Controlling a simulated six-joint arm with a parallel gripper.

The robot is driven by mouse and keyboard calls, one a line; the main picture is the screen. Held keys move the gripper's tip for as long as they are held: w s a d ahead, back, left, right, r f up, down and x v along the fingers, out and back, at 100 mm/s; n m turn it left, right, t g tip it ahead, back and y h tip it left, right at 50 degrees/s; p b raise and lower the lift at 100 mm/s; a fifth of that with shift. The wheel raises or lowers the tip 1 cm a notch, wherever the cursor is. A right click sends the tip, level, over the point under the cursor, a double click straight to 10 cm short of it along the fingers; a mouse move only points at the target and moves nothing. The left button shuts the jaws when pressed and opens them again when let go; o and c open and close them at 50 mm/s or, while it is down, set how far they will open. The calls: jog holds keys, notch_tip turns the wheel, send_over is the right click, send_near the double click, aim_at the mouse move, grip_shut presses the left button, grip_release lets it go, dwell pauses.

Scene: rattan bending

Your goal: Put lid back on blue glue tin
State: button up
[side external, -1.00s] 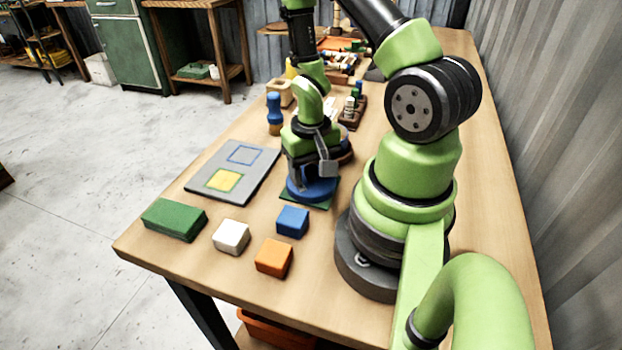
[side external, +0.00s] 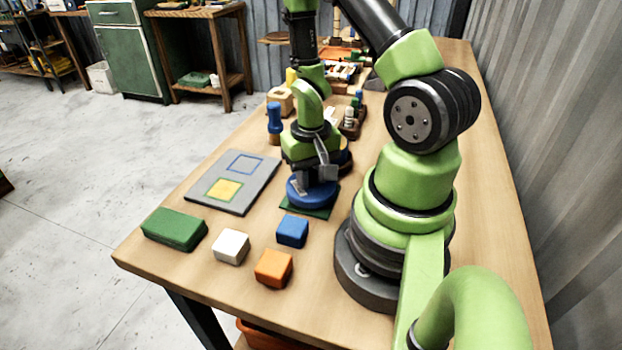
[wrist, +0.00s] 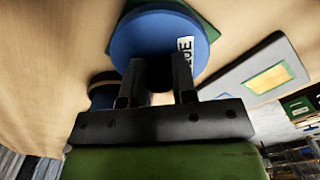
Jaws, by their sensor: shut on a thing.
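The blue glue tin (side external: 312,194) stands on a dark green mat (side external: 318,212) near the table's front. Part of its white label shows; in the wrist view the blue round form (wrist: 150,32) carries the letters "UE". My gripper (side external: 312,176) points down right over the tin. In the wrist view its two dark fingers (wrist: 157,72) are close together against the blue form, shut on what appears to be the lid. I cannot make out the seam between lid and tin, so whether the lid is fully seated cannot be told.
A round brown-rimmed thing (wrist: 102,90) stands close beside the tin. A grey board (side external: 233,182) with blue and yellow squares lies to the left. Green (side external: 174,229), white (side external: 231,246), blue (side external: 292,231) and orange (side external: 273,267) blocks lie in front. Tools and racks crowd the back.

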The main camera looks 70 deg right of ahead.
aim_at(311, 171)
notch_tip(311, 171, up, 8)
jog(key=shift+w+d+r, duration=0.1)
jog(key=shift+r, duration=0.05)
jog(key=d+r+m, duration=0.2)
jog(key=d+m, duration=0.1)
jog(key=d, duration=0.9)
jog(key=shift+d+f, duration=0.15)
jog(key=shift+f, duration=2.85)
jog(key=shift+f, duration=0.15)
jog(key=o, duration=1.5)
jog(key=shift+c, duration=0.2)
